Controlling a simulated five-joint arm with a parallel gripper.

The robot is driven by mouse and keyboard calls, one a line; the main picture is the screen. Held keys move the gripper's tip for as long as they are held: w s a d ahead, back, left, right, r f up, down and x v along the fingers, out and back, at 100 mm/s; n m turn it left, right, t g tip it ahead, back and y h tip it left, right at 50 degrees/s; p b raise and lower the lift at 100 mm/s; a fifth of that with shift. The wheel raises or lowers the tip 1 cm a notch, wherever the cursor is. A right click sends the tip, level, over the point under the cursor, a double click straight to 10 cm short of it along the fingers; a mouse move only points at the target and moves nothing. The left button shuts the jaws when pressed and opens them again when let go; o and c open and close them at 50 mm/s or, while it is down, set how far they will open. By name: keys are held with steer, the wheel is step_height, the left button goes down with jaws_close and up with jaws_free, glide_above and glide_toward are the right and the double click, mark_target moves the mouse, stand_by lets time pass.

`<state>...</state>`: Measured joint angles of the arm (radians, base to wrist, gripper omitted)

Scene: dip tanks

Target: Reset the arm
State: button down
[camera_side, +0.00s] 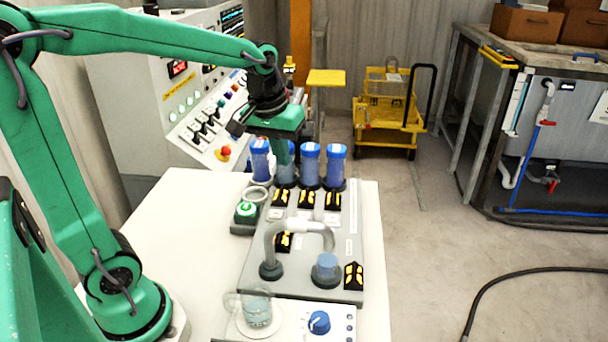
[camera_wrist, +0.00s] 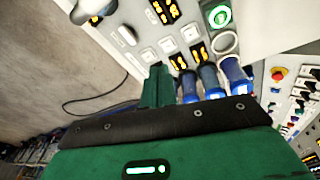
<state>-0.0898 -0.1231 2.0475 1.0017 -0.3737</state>
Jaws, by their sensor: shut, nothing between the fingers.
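My green arm reaches across from the left in the side view. My gripper (camera_side: 284,158) points down over the back row of blue-capped tubes. Its fingers are closed together and hold nothing. The gripper's green fingers also show in the wrist view (camera_wrist: 158,88), beside the blue tubes (camera_wrist: 208,80). In the side view the fingers overlap one of the tubes (camera_side: 310,165) and partly hide it; I cannot tell whether they touch it.
The grey panel (camera_side: 350,240) carries a curved grey pipe (camera_side: 300,224), a blue-topped cylinder (camera_side: 326,268) and yellow displays. A green button (camera_side: 246,210) stands to its left. A glass beaker (camera_side: 256,308) and a blue knob (camera_side: 318,322) are in front. The white table's left part (camera_side: 185,215) is clear.

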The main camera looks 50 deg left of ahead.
steer(key=s+d+m+t, duration=0.3)
steer(key=s+m, duration=0.2)
steer(key=s, duration=0.8)
steer(key=shift+s+r, duration=0.2)
steer(key=shift+r, duration=0.05)
